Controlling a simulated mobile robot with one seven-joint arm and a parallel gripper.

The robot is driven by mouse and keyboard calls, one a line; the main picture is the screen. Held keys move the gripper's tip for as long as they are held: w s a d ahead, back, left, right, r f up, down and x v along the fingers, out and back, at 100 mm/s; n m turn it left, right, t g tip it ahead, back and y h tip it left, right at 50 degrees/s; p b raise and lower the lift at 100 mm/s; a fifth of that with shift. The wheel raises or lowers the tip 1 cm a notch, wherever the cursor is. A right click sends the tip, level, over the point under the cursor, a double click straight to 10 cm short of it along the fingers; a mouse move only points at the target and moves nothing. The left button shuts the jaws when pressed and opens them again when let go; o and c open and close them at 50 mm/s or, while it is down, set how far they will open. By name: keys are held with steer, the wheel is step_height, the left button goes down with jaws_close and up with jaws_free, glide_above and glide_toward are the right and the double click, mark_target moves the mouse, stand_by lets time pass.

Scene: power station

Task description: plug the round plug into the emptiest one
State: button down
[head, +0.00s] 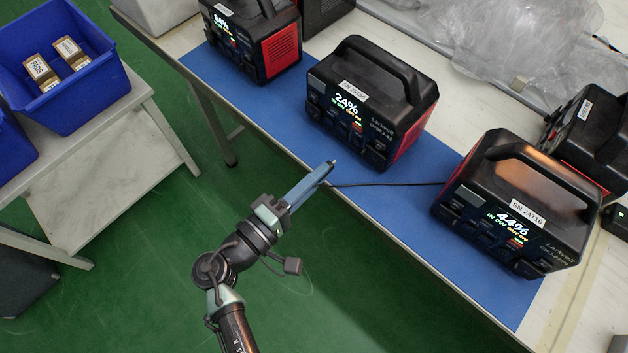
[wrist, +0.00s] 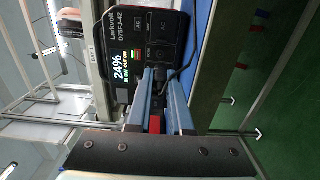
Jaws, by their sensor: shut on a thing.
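Three black power stations with lit displays stand on a blue mat. The middle one (head: 365,105) reads 24% and faces my gripper; it also fills the upper middle of the wrist view (wrist: 150,30). The right one (head: 515,205) reads 44%. The back-left one (head: 252,35) has a higher figure that is hard to read. My gripper (head: 325,172) has long blue fingers, shut on the round plug (head: 333,163), mostly hidden between the fingertips. It is in front of the 24% station, apart from it. In the wrist view, the fingertips (wrist: 160,78) point at its front panel.
A thin black cable (head: 390,184) runs from the fingertips toward the right station. More black units stand at the far right and back. Clear plastic wrap (head: 520,40) lies behind. Blue bins (head: 70,65) stand on a side table at left.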

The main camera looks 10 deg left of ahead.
mark_target(332, 165)
steer(key=shift+x, duration=2.5)
steer(key=shift+s, duration=0.1)
steer(key=shift+w+d+b, duration=0.2)
steer(key=shift+b, duration=0.35)
steer(key=shift+w+d, duration=0.25)
steer(key=shift+w, duration=0.1)
steer(key=shift+w+d, duration=0.1)
steer(key=shift+w, duration=0.05)
steer(key=c, duration=0.7)
jaws_free()
steer(key=shift+c, duration=0.2)
